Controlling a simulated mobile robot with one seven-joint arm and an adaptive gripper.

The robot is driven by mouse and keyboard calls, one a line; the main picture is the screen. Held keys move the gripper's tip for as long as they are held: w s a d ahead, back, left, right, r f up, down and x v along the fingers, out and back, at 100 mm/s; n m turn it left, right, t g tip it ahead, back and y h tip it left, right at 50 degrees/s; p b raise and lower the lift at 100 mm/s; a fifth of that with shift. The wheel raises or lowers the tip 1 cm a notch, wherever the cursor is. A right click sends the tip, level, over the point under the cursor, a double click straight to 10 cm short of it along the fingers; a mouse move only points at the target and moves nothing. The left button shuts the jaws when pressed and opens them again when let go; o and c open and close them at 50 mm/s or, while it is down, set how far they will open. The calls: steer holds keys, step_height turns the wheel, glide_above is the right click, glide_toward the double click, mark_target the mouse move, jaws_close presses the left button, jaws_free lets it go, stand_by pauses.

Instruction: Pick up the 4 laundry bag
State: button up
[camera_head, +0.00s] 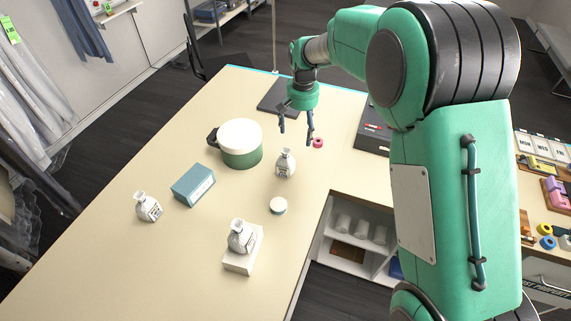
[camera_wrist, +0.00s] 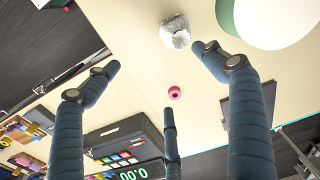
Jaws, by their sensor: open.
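Three small white tied bags with dark printed labels are on the cream table in the head view. One bag (camera_head: 285,163) stands nearest my gripper, one (camera_head: 147,207) stands at the left, and one (camera_head: 241,237) sits on a white block (camera_head: 239,262) at the front. The label numbers are too small to read. My gripper (camera_head: 297,126) is open and empty, above the table just behind the nearest bag. In the wrist view, my open fingers (camera_wrist: 160,76) spread below a crumpled white bag top (camera_wrist: 176,32), apart from it.
A dark box (camera_head: 372,130) and a dark flat pad (camera_head: 278,97) lie farther back. The table's front left is clear.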

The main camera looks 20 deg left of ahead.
glide_above(285, 162)
steer(key=w, duration=0.1)
steer(key=f, duration=0.5)
steer(key=shift+w+a+f+p, duration=0.2)
steer(key=shift+a+f+p, duration=0.05)
steer(key=shift+f+p, duration=0.1)
steer(key=shift+f, duration=0.1)
steer(key=shift+f, duration=4.2)
steer(key=shift+s+d+f, duration=0.1)
steer(key=shift+f, duration=2.45)
steer(key=c, duration=1.2)
